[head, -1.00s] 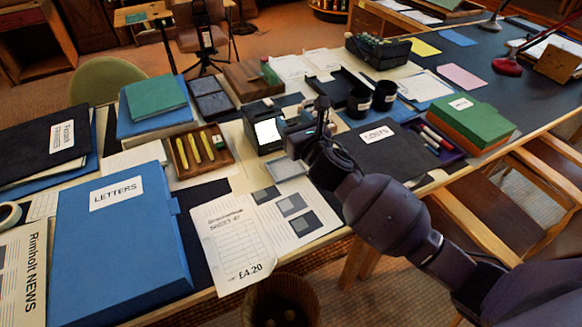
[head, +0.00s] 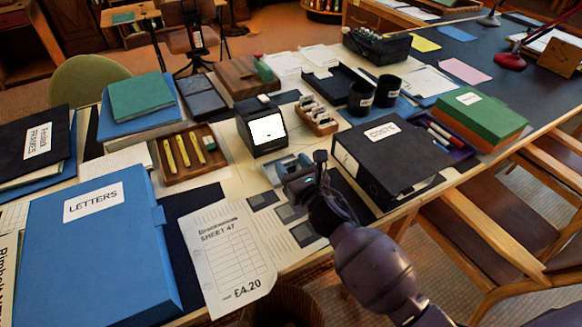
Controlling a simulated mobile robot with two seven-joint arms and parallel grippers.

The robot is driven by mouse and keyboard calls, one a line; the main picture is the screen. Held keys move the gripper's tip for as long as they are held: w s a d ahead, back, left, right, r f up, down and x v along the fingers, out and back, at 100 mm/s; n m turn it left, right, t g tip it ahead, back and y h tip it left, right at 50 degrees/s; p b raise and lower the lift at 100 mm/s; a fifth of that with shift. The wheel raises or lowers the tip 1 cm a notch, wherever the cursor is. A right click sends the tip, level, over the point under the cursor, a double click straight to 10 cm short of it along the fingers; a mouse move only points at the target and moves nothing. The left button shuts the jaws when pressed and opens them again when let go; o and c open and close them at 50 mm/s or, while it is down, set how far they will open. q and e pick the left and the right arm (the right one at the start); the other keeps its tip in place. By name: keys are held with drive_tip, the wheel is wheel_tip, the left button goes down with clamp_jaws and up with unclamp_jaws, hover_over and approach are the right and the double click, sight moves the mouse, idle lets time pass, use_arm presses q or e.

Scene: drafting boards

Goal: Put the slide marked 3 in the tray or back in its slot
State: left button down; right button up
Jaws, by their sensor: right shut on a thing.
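My right gripper (head: 291,177) is over the near part of the small grey-blue tray (head: 270,172). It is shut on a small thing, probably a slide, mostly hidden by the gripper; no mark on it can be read. The gripper and wrist cover part of the tray, and I cannot tell whether the held thing touches it. The slide rack (head: 318,116), a wooden holder with several pale slides, stands behind the tray to the right. Its numbers are too small to read. The black viewer (head: 246,132) with a lit white screen stands left of the rack. My left gripper is out of view.
A black COSTS box file (head: 392,153) stands close right of my gripper. Printed sheets (head: 228,256) lie in front. A wooden tray with yellow pens (head: 205,178) is at left, beside a big blue LETTERS box (head: 110,250). Two black cups (head: 361,98) stand behind the file.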

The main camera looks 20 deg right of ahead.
drive_tip(key=shift+f, duration=0.4)
drive_tip(key=shift+r, duration=0.25)
drive_tip(key=shift+f, duration=0.25)
drive_tip(key=o, duration=1)
drive_tip(key=shift+c, duration=0.2)
drive_tip(key=shift+r, duration=0.1)
drive_tip(key=shift+r, duration=0.25)
drive_tip(key=s, duration=0.3)
drive_tip(key=s+d+p, duration=0.1)
drive_tip(key=s, duration=0.3)
drive_tip(key=s+d, duration=0.1)
drive_tip(key=s, duration=0.2)
drive_tip(key=shift+s+f, duration=0.1)
drive_tip(key=shift+s, duration=0.25)
drive_tip(key=shift+s+d, duration=0.15)
drive_tip(key=shift+s, duration=0.4)
